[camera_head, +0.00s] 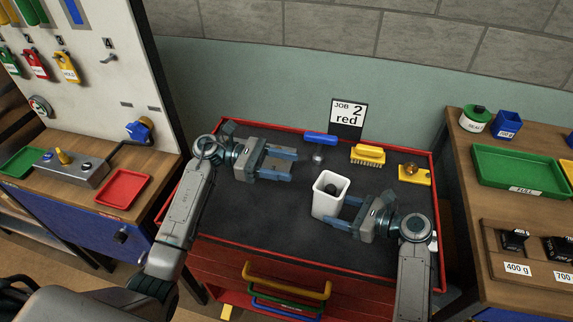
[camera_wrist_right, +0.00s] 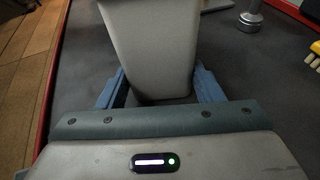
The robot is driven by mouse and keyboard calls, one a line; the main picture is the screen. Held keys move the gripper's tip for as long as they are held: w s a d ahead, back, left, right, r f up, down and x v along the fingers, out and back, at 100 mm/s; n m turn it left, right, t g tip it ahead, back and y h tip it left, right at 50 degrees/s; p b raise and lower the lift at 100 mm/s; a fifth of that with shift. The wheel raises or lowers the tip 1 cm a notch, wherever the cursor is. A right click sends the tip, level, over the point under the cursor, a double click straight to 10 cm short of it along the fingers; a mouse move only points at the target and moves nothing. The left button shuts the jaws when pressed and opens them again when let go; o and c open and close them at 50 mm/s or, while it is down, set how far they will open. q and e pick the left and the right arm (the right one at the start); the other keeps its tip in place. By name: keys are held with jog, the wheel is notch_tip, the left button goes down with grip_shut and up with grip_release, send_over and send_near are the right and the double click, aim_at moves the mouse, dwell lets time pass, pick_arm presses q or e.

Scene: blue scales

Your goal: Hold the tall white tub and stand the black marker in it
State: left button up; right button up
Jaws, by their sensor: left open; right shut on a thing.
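The tall white tub (camera_head: 326,208) stands upright on the dark mat of the red-edged table. My right gripper (camera_head: 338,212) is shut on the tub's lower part from the right. In the right wrist view the tub (camera_wrist_right: 152,45) sits between the blue fingers. A dark shape (camera_head: 331,189) shows inside the tub's mouth; it may be the black marker, but I cannot tell its tilt. My left gripper (camera_head: 288,165) is open and empty, left of and behind the tub, apart from it.
Behind the tub are a blue-handled tool (camera_head: 319,139), a yellow brush (camera_head: 368,154) and a yellow block with an orange knob (camera_head: 413,174). A "JOB 2 red" sign (camera_head: 348,116) stands at the back edge. The table's left front (camera_head: 240,220) is clear.

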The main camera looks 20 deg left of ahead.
jog(key=o, duration=0.9)
jog(key=shift+c, duration=0.2)
jog(key=shift+d, duration=0.1)
jog(key=v, duration=1.2)
jog(key=shift+s, duration=0.1)
